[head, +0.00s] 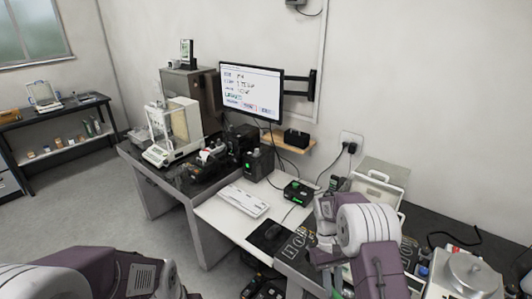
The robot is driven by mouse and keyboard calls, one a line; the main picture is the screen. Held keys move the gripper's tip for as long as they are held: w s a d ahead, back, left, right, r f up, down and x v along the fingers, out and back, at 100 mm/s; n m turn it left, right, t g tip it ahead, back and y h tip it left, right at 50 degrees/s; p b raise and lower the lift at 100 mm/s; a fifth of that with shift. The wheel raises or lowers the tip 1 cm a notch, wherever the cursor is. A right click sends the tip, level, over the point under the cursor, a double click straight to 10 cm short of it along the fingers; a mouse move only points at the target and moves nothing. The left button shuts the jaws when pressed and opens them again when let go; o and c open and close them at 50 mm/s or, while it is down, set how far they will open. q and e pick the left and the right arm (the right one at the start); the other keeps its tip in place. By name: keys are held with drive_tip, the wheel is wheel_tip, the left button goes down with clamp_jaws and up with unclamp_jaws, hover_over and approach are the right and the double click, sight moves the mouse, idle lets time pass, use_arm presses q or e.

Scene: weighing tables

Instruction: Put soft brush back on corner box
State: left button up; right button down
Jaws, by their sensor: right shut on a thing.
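My right arm comes in from the lower right. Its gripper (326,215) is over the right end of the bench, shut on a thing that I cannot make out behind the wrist. I cannot pick out the soft brush anywhere. A grey box-like cabinet (183,90) stands at the back of the bench toward the room corner, with a small dark device on top. I cannot tell whether it is the corner box. My left arm shows only as purple links at the bottom left, and its gripper is out of view.
A glass-sided balance (172,128) and dark devices stand on the left bench. A monitor (252,90) hangs behind, above a wooden shelf (288,141). A keyboard (243,200) lies on the white desk. A round-pan scale (466,275) stands at the lower right. The floor at left is clear.

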drive_tip(key=s+a+r+m, duration=0.1)
drive_tip(key=s+a+m+y, duration=0.1)
drive_tip(key=shift+s+a+r, duration=0.25)
drive_tip(key=shift+s+r, duration=0.15)
